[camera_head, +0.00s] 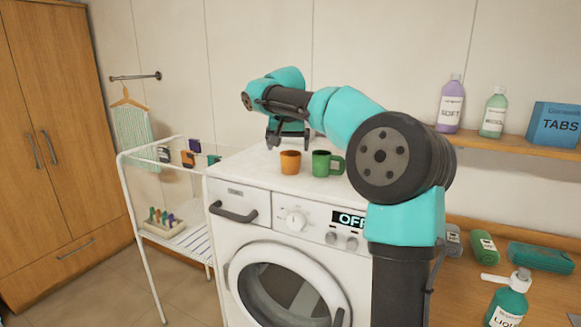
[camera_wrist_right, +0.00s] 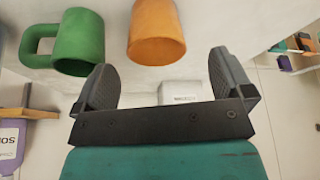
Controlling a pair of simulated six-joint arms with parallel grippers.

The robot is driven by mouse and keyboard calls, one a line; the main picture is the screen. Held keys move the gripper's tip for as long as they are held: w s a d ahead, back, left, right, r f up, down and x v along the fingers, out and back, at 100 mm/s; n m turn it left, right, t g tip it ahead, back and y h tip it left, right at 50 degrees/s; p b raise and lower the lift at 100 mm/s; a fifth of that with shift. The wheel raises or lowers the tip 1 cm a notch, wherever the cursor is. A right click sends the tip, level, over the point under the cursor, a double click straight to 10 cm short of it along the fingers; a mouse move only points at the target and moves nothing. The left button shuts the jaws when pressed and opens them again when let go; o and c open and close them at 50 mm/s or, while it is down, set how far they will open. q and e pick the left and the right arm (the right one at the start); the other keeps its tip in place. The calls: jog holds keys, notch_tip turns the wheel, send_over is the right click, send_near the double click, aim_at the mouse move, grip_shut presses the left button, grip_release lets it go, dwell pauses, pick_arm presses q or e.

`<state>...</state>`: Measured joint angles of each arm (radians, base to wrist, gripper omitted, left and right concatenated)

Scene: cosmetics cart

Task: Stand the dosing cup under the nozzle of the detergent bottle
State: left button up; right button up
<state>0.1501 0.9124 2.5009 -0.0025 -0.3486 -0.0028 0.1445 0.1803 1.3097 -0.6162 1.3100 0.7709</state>
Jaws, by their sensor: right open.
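An orange cup (camera_head: 290,162) without a handle stands upright on top of the white washing machine. A green mug (camera_head: 321,163) with a handle stands just right of it. My right gripper (camera_head: 288,144) is open and empty, behind and close to the orange cup. In the right wrist view the orange cup (camera_wrist_right: 157,35) lies just beyond the gap between the fingertips, and the green mug (camera_wrist_right: 82,42) is to the left. The teal detergent bottle (camera_head: 507,308) with a white pump nozzle (camera_head: 499,279) stands at the lower right on a wooden surface. My left gripper is not in view.
A wooden shelf (camera_head: 515,143) holds a purple bottle (camera_head: 450,105), a pale green bottle (camera_head: 493,113) and a blue TABS box (camera_head: 556,125). Green packs lie behind the detergent bottle. A white drying rack (camera_head: 150,153) stands left of the washing machine (camera_head: 250,238).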

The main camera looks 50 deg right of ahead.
aim_at(291, 158)
jog(key=shift+w+d+f, duration=0.1)
jog(key=shift+f, duration=0.25)
jog(key=shift+s+x, duration=0.2)
jog(key=shift+x, duration=2.4)
jog(key=shift+d, duration=0.15)
jog(key=c, duration=1)
jog(key=shift+c, duration=0.2)
jog(key=shift+r, duration=0.1)
